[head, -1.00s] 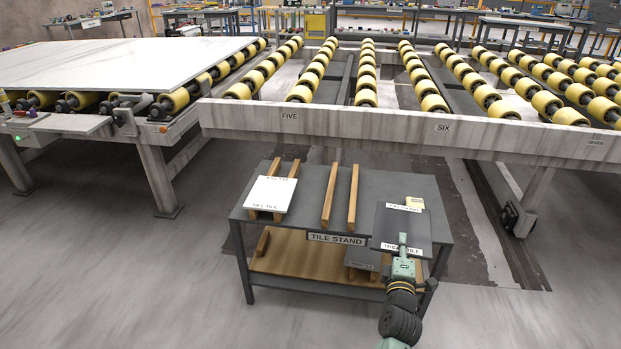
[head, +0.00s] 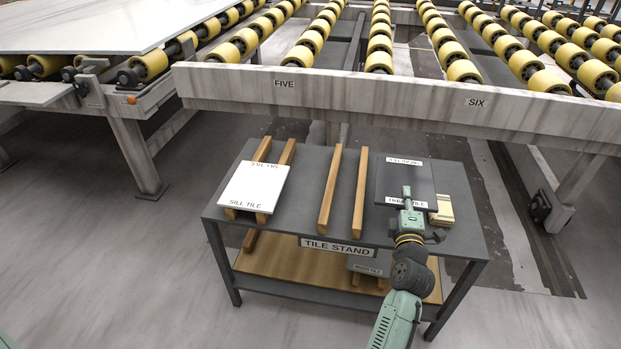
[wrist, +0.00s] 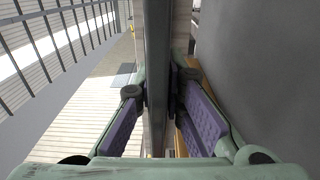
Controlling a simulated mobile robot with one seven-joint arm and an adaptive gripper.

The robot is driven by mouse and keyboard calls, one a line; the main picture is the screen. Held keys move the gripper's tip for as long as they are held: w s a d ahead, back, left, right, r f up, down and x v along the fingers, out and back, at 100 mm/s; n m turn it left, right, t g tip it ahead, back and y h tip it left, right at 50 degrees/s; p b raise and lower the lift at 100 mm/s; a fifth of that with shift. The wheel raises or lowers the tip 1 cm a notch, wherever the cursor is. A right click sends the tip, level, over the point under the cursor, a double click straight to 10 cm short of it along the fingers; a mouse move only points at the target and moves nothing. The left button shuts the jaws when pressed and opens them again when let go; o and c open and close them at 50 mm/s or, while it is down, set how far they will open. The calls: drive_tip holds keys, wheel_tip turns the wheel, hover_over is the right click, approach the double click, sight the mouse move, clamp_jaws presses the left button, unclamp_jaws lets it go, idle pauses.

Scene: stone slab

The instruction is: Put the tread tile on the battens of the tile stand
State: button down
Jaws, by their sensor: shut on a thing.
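The tread tile (head: 404,182) is a dark grey square slab with white label strips along its far and near edges. My gripper (head: 407,197) is shut on its near edge. In the wrist view the tile (wrist: 157,60) shows edge-on between the purple finger pads. The tile stand (head: 300,215) is a dark grey table. Two bare wooden battens (head: 344,190) stand at its middle, to the left of the tile. Whether the tile touches anything beneath it cannot be told.
A white sill tile (head: 253,187) lies on the left pair of battens. A light wooden block (head: 444,210) sits right of the tread tile. Another grey tile (head: 368,265) is on the lower shelf. A roller conveyor beam (head: 370,113) runs behind the stand.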

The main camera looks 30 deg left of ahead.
drive_tip(key=s+a+p, duration=0.1)
drive_tip(key=a, duration=0.3)
drive_tip(key=s+a+f+p, duration=0.1)
drive_tip(key=s+a+p, duration=0.1)
drive_tip(key=a, duration=0.3)
drive_tip(key=s+a+p, duration=0.1)
drive_tip(key=a, duration=0.3)
drive_tip(key=shift+s+a+f+p, duration=0.25)
drive_tip(key=shift+a+p, duration=0.05)
drive_tip(key=shift+p, duration=0.05)
drive_tip(key=shift+s+a, duration=0.2)
drive_tip(key=shift+a, duration=0.5)
drive_tip(key=shift+s+a+f+b, duration=0.1)
drive_tip(key=shift+a+f+b, duration=0.05)
drive_tip(key=shift+f+b, duration=0.45)
drive_tip(key=shift+f, duration=1.1)
drive_tip(key=shift+f, duration=0.15)
drive_tip(key=c, duration=1.7)
unclamp_jaws()
